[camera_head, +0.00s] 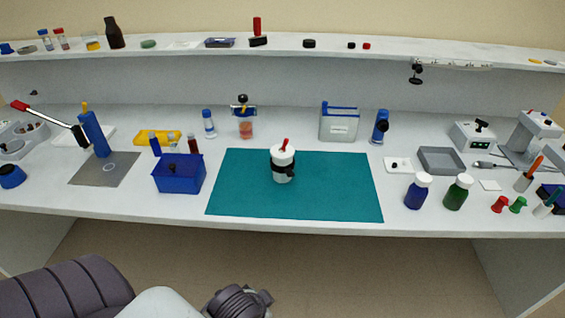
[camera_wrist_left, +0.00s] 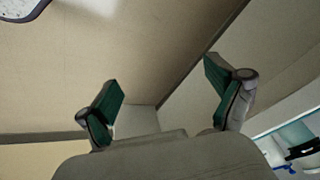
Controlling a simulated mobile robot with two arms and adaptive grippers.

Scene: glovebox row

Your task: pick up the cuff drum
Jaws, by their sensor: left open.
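The cuff drum, which I take to be the white cylinder with a dark band and a red top (camera_head: 283,167), stands upright on the teal mat (camera_head: 340,195) in the middle of the bench. My left arm comes in at the bottom left of the head view, in front of the bench and below its front edge, well apart from the drum. In the left wrist view my left gripper (camera_wrist_left: 160,75) has its two green-padded fingers wide apart with nothing between them. My right gripper is not in view.
A clear bin (camera_head: 340,124) is behind the mat. A shelf (camera_head: 200,46) runs along the back. The mat around the drum is clear.

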